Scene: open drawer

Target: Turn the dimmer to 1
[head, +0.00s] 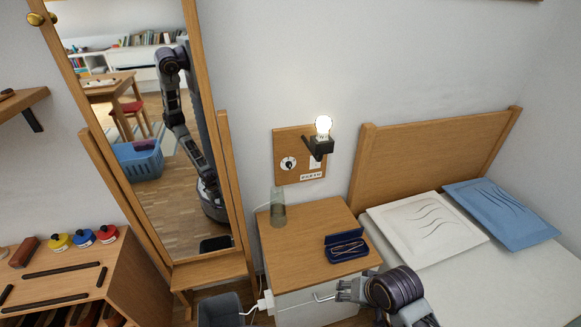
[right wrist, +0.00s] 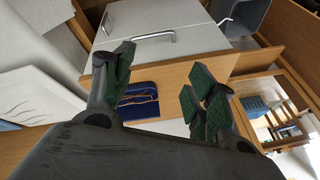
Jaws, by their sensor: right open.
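The dimmer (head: 288,163) is a round knob with a white and black face on a wooden wall panel (head: 300,141) above the nightstand. Its pointer is too small to read. A lit bulb (head: 323,124) sits in a black holder on the same panel, and a small label (head: 311,176) is below. My right gripper (head: 347,290) is open and empty in front of the nightstand, well below and apart from the dimmer. In the right wrist view its green-padded fingers (right wrist: 160,78) stand apart. My left gripper is not in view.
The nightstand (head: 290,238) carries a glass (head: 278,208) and an open blue case with spectacles (head: 346,246). Its drawer handle (right wrist: 140,38) is near my right gripper. A tall mirror (head: 150,130) stands left and a bed (head: 500,275) right. A grey bin (head: 221,309) is below.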

